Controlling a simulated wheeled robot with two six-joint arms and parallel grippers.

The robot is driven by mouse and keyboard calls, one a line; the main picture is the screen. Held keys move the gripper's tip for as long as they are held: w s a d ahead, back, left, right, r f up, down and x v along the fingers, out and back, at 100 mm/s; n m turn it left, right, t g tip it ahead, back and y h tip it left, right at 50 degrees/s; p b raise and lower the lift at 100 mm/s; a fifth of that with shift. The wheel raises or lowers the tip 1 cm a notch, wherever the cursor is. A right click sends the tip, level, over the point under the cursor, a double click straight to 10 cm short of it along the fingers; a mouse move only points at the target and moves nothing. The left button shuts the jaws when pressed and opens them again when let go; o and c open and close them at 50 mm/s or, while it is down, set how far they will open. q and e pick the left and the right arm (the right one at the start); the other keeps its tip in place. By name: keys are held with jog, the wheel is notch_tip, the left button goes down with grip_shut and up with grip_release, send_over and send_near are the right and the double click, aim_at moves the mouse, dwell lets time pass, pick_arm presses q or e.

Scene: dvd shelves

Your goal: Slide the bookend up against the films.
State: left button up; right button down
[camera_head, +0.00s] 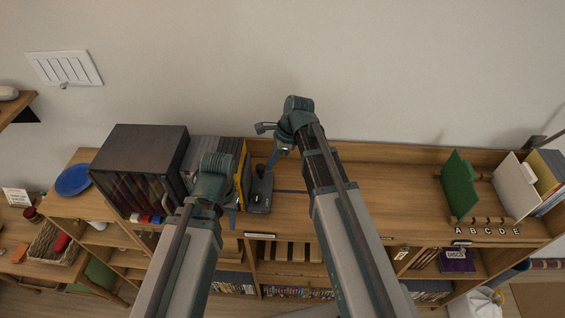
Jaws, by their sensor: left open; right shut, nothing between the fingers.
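The bookend (262,194) is a dark grey piece standing on the shelf top, just right of the films. The films (228,147) are a row of upright cases, mostly grey with yellow ones at the right end. Any gap between the yellow cases and the bookend is too small to tell. My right gripper (272,158) is shut and empty, pointing down at the back of the bookend; contact is unclear. My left gripper (232,217) is open in front of the films, mostly hidden by its own wrist.
A large dark box (141,152) stands left of the films, with a blue plate (73,180) beyond it. A green divider (459,184) and a white one (515,187) stand at the right. The shelf top (395,190) between my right arm and the green divider is clear.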

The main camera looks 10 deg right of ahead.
jog(key=shift+d, duration=0.1)
jog(key=shift+d, duration=0.2)
jog(key=d, duration=0.3)
jog(key=shift+s+r, duration=0.1)
jog(key=shift+s, duration=0.1)
pick_arm(q)
notch_tip(320, 180, up, 10)
jog(key=d+p, duration=0.1)
jog(key=p, duration=0.8)
jog(key=shift+f, duration=0.25)
pick_arm(e)
jog(key=v, duration=1)
jog(key=shift+d, duration=0.2)
